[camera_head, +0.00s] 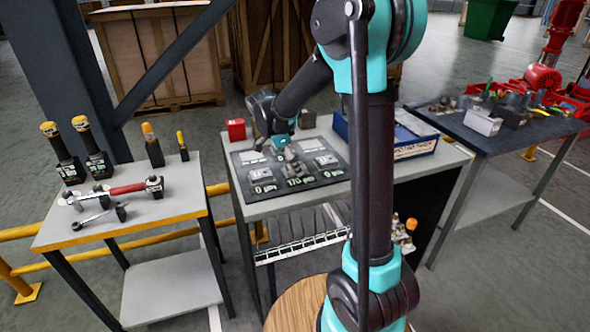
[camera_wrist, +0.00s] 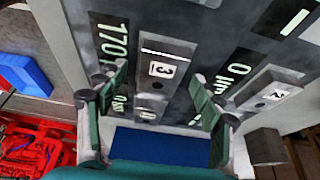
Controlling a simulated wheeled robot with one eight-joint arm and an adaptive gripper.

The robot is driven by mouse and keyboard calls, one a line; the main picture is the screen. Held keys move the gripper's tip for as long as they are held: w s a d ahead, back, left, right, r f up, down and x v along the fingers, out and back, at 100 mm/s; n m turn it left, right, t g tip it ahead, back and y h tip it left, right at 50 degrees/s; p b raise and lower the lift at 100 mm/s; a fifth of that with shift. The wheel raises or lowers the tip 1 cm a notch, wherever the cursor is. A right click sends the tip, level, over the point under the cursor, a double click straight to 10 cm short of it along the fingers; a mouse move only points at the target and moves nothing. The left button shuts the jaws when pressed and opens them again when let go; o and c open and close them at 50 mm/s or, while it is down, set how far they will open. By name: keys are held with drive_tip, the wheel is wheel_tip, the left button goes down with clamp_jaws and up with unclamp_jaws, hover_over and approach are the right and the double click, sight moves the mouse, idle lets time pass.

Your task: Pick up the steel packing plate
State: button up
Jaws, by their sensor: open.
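Steel packing plates lie on a dark mat (camera_head: 245,188) on the middle table. In the wrist view a grey steel plate marked 3 (camera_wrist: 163,68) lies beside the printed 170 label, between the fingers of my gripper (camera_wrist: 158,78). The gripper is open, with one green-padded finger on each side of this plate; I cannot tell whether either touches it. Another plate marked 2 (camera_wrist: 262,95) lies to the right, beside a 0 label.
A red block (camera_head: 236,129) stands behind the mat. A blue-and-white box (camera_head: 408,146) is to its right. The right table (camera_head: 462,130) holds metal parts. My arm hides part of the middle table.

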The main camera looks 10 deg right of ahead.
clamp_jaws()
idle(0.5)
drive_tip(key=shift+r, duration=0.1)
wheel_tip(320, 180, up, 20)
idle(0.6)
